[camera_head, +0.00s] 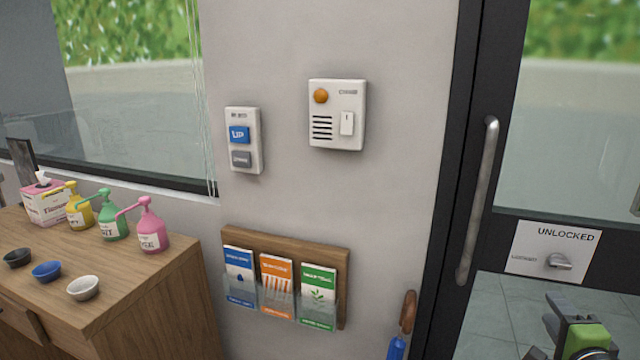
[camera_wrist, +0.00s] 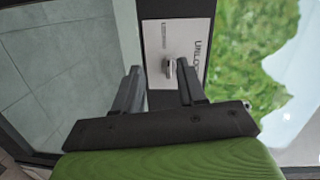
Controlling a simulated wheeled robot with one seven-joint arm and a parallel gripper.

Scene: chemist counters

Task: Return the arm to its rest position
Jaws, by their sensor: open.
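My gripper (camera_head: 562,318), dark with a green body, is at the lower right in the head view, in front of the glass door. In the wrist view my gripper (camera_wrist: 158,76) is open, with its two dark fingers apart and nothing held. A metal lock knob (camera_head: 561,262) sits on a white plate (camera_head: 525,247) marked UNLOCKED and LOCKED. In the wrist view the knob (camera_wrist: 168,68) shows between and beyond the fingertips, and no contact is visible. Most of my arm is out of view.
The dark-framed door has a long vertical handle (camera_head: 478,200). Left of it, the wall carries an intercom box (camera_head: 350,98), an UP switch panel (camera_head: 242,165) and a leaflet rack (camera_head: 341,290). A wooden counter (camera_head: 120,290) holds pump bottles, small bowls and a tissue box (camera_head: 45,205).

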